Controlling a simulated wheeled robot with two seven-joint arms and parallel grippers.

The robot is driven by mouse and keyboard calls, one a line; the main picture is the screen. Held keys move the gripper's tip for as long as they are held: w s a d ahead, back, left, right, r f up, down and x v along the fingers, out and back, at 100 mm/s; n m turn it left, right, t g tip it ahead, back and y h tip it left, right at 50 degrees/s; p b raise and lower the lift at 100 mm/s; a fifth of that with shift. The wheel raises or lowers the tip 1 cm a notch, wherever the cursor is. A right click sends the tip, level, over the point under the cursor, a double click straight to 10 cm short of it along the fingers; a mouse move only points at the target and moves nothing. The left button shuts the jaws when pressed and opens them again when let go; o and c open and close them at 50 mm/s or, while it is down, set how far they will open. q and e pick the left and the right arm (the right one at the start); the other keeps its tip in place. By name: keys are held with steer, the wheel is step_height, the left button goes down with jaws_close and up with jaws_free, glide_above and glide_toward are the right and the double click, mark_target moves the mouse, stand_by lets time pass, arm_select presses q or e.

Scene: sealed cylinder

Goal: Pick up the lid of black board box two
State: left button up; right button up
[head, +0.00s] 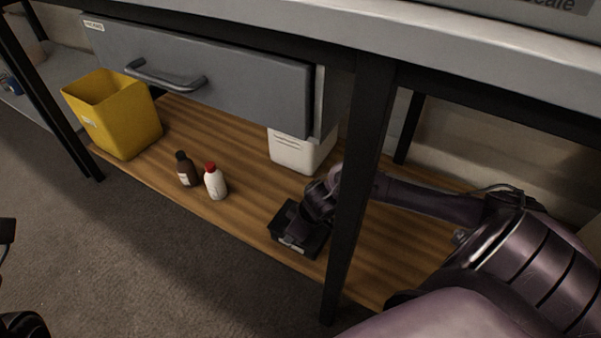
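A black box (283,219) sits on the wooden lower shelf, just left of the dark table leg. My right arm comes in from the right, passing behind that leg. My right gripper (298,232) points down at the box, at its top or inside it. The arm and gripper hide much of the box's top, so I cannot tell the lid apart from the box or see whether the fingers are closed on anything. I cannot make out my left gripper.
The wooden shelf (250,200) also holds a yellow bin (130,125), a brown bottle (186,170), a white red-capped bottle (215,184) and a white container (292,153). A grey drawer (220,80) hangs above. The table leg (358,180) stands close by my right forearm.

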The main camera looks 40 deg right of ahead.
steer(key=shift+w+f, duration=0.15)
steer(key=shift+f, duration=0.15)
jaws_close()
